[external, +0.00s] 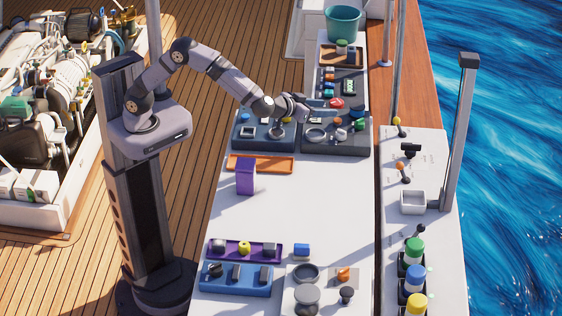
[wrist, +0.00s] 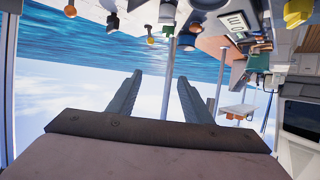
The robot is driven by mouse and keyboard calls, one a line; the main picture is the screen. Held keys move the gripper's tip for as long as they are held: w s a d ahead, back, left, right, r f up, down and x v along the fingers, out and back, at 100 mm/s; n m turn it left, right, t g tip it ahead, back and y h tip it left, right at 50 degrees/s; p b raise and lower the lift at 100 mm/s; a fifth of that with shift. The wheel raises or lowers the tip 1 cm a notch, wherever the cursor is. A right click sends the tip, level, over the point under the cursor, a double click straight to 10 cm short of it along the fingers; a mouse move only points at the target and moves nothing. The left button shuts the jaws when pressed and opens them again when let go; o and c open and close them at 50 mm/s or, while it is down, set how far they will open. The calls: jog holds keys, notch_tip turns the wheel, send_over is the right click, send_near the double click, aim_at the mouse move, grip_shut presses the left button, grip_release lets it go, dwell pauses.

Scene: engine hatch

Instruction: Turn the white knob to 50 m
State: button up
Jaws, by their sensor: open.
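My gripper (external: 328,108) reaches over the dark control panels on the far part of the bench, pointing to the right. In the wrist view its two fingers (wrist: 158,82) are spread apart with nothing between them. A small pale knob (external: 341,135) sits on the dark panel (external: 352,149) just below the gripper in the picture; I cannot tell for sure that it is the white knob. In the wrist view, which is upside down, a white round part (wrist: 167,12) shows at the top edge, beyond the fingers. The scale marks cannot be read.
Green (external: 359,125) and other small controls crowd the panel near the gripper. A purple block (external: 246,176) stands by an orange tray (external: 280,164). A teal bucket (external: 344,22) is at the far end. The middle of the white bench (external: 290,210) is clear.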

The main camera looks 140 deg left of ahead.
send_near(340, 134)
jog(key=a, duration=0.2)
jog(key=shift+a+f, duration=0.4)
jog(key=shift+p+x, duration=0.95)
jog(key=shift+x, duration=2.05)
jog(key=shift+f, duration=0.1)
jog(key=shift+c, duration=0.6)
jog(key=c, duration=0.9)
